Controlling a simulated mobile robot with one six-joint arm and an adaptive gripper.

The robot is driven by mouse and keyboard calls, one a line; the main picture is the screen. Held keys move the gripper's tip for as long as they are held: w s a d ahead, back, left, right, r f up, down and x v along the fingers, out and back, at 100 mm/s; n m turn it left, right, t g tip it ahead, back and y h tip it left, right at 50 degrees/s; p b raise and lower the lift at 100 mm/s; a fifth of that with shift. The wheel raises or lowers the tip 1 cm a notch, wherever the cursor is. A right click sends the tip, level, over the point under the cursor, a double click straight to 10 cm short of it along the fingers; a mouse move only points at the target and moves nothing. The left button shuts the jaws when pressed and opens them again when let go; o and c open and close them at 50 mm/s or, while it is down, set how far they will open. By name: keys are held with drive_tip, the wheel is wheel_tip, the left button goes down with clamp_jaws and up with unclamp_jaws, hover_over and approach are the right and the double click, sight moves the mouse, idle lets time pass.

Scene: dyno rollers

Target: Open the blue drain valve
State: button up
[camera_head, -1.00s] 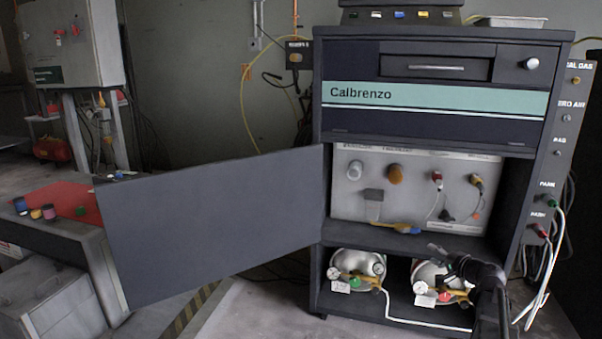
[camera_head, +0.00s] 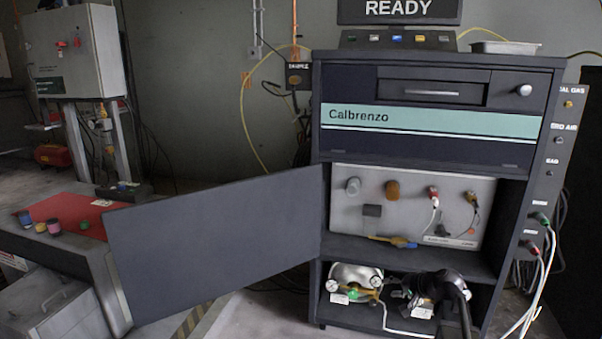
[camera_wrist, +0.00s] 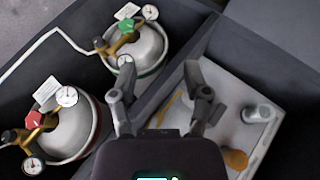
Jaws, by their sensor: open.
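A blue valve handle (camera_head: 408,244) on a yellow fitting (camera_head: 384,239) sits low in the open middle bay of the Calbrenzo cabinet, just above the shelf. My gripper (camera_head: 418,286) is in front of the lower bay, below the handle, and partly covers the right-hand cylinder. In the wrist view, my gripper (camera_wrist: 160,70) has its two fingers spread with nothing between them. A yellow part, likely the same fitting (camera_wrist: 168,107), shows between the fingers there; the blue handle cannot be made out and may be hidden by a finger.
Two gas cylinders with gauges, one with a green knob (camera_wrist: 126,25) and one with a red knob (camera_wrist: 42,91), stand in the lower bay. The open cabinet door (camera_head: 215,245) extends left. The shelf edge (camera_head: 405,265) divides the bays. Cables hang at the right.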

drive_tip(key=s+a+r+n+g+h+p, duration=0.35)
drive_tip(key=s+a+p, duration=0.2)
drive_tip(key=s, duration=0.45)
drive_tip(key=s+a+r+n+g+h+p, duration=0.25)
drive_tip(key=s+a+g+h+p, duration=0.2)
drive_tip(key=s+p, duration=0.4)
wheel_tip(320, 180, up, 38)
drive_tip(key=s+p, duration=0.1)
drive_tip(key=p, duration=3.5)
drive_tip(key=shift+s+m, duration=0.25)
drive_tip(key=shift+m, duration=0.05)
